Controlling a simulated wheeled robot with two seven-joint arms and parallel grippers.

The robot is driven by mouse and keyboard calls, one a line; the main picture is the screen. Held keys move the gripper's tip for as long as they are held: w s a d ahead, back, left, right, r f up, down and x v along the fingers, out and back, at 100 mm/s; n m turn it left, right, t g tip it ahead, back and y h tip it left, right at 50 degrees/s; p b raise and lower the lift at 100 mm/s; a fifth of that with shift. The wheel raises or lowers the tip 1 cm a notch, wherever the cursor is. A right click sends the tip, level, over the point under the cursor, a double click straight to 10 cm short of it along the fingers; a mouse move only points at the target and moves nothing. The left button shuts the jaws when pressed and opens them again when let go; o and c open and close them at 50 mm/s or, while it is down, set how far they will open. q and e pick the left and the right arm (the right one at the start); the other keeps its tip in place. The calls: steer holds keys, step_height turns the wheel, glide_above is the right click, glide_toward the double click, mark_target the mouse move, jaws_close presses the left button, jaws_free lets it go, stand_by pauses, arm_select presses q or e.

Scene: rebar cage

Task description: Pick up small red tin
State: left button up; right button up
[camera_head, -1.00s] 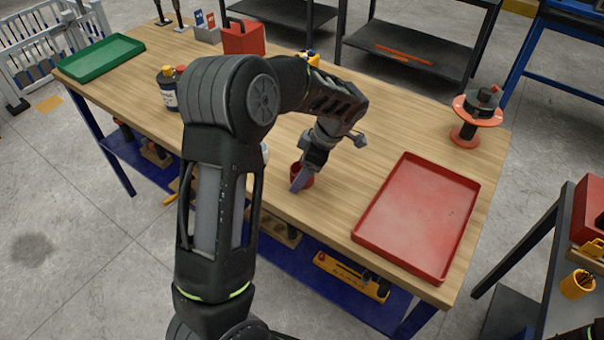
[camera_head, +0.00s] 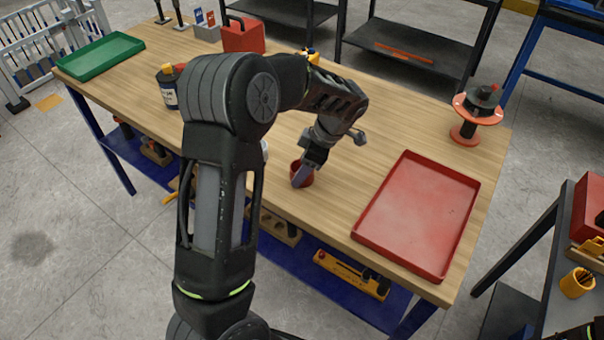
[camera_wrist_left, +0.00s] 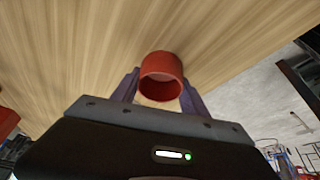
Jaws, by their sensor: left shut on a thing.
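The small red tin (camera_head: 307,179) stands on the wooden table near its front edge, left of the red tray. My left gripper (camera_head: 301,176) reaches down to it from above, and its fingers hide part of the tin. In the left wrist view the red tin (camera_wrist_left: 161,77) sits between the two fingers of the left gripper (camera_wrist_left: 160,88), one finger on each side, with its open round mouth facing the camera. The left gripper is shut on the tin. I cannot tell whether the tin is clear of the tabletop. My right gripper is not in view.
A red tray (camera_head: 418,217) lies at the right of the table and a green tray (camera_head: 100,57) at the far left. A spool (camera_head: 478,110) stands at the back right. A dark bottle (camera_head: 168,90) and a red box (camera_head: 242,37) stand left. The table's middle right is clear.

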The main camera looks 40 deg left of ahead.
arm_select(q)
steer(key=c, duration=0.6)
steer(key=shift+r, duration=0.1)
step_height(320, 180, up, 10)
steer(key=shift+f+b, duration=0.1)
steer(key=shift+b, duration=0.8)
